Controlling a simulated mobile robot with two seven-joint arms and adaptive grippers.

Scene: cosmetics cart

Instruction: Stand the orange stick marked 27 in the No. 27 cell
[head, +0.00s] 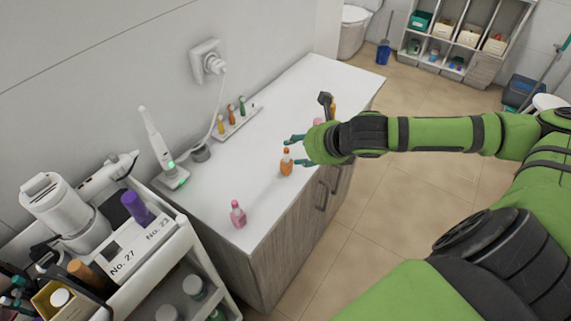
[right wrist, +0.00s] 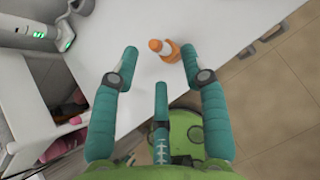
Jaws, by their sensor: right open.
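A small orange item (head: 286,162) with a narrow top stands on the white counter; its mark is unreadable. It shows in the right wrist view (right wrist: 171,52) with a pale band, beyond and between the fingertips. My right gripper (head: 294,151) is open and empty above the counter, close to this item; contact cannot be told. On the cart, a white label panel (head: 128,254) reads No. 27 and No. 23. An orange-brown capped item (head: 84,271) is left of No. 27. My left gripper is not in view.
A pink bottle (head: 238,215) stands near the counter's front edge. A tray (head: 239,122) with several small bottles lies by the wall. A white charging device (head: 160,150) stands at the counter's left end. The white counter (head: 205,203) is mostly clear between them.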

